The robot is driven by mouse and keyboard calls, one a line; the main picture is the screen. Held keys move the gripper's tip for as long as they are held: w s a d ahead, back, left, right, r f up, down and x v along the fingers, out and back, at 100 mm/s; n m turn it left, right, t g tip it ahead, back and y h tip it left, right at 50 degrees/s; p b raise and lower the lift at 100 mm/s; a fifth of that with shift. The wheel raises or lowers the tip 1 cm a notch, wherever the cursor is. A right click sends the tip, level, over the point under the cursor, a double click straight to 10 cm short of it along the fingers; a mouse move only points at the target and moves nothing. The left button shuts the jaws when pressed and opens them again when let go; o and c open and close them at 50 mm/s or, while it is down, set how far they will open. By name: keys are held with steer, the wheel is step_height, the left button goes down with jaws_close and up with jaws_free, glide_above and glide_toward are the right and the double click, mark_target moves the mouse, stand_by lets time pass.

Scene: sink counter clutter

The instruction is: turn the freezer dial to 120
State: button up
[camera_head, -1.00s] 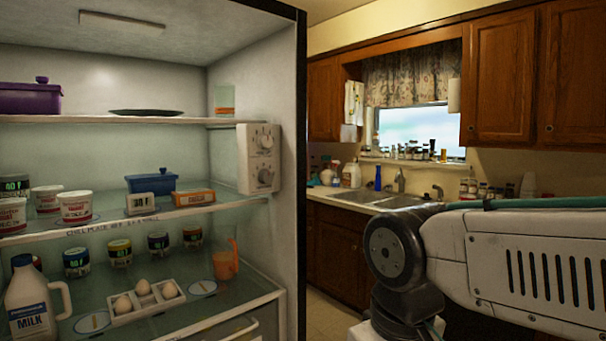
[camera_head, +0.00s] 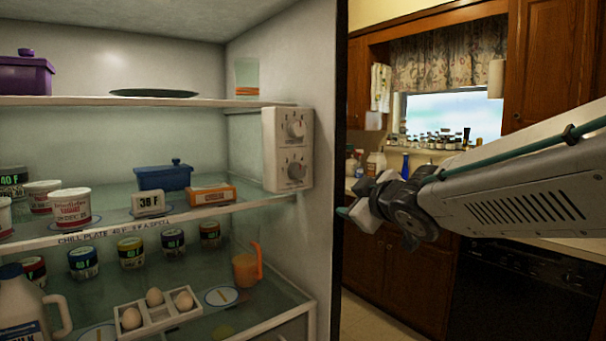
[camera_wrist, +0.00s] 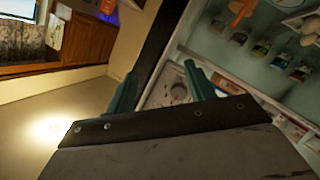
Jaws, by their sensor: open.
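A white control panel (camera_head: 272,152) is fixed to the right inner wall of the open fridge in the head view. It carries an upper dial (camera_head: 295,128) and a lower dial (camera_head: 296,170); their lettering is too small to read, so I cannot tell which is the freezer dial. My gripper (camera_head: 350,196) is to the right of the panel, outside the fridge's dark edge, apart from both dials. In the wrist view my gripper (camera_wrist: 162,88) shows two teal fingers spread apart. Part of the panel (camera_wrist: 172,84) appears beyond and between them; a finger and the gripper body hide some of it.
Fridge shelves hold a purple container (camera_head: 24,76), a blue container (camera_head: 163,177), an orange box (camera_head: 212,194), an egg tray (camera_head: 157,318) and an orange cup (camera_head: 244,270). The fridge's dark front edge (camera_head: 340,120) stands between my gripper and the panel. Cabinets stand behind my arm.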

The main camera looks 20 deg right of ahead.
mark_target(300, 172)
steer(key=w+a+r+n+y, duration=0.1)
steer(key=w+a+n+y, duration=0.1)
steer(key=w, duration=0.1)
steer(key=w+a+r+n+t+y, duration=0.1)
steer(key=w+a+n+y, duration=0.1)
steer(key=w+a, duration=0.1)
steer(key=w+a+r+n+t+y, duration=0.1)
steer(key=w+a+r+n+y, duration=0.1)
steer(key=w, duration=0.2)
steer(key=shift+w+a+r, duration=0.1)
steer(key=shift+w+a, duration=0.05)
steer(key=shift+a, duration=0.1)
steer(key=shift+c, duration=0.3)
steer(key=c, duration=0.9)
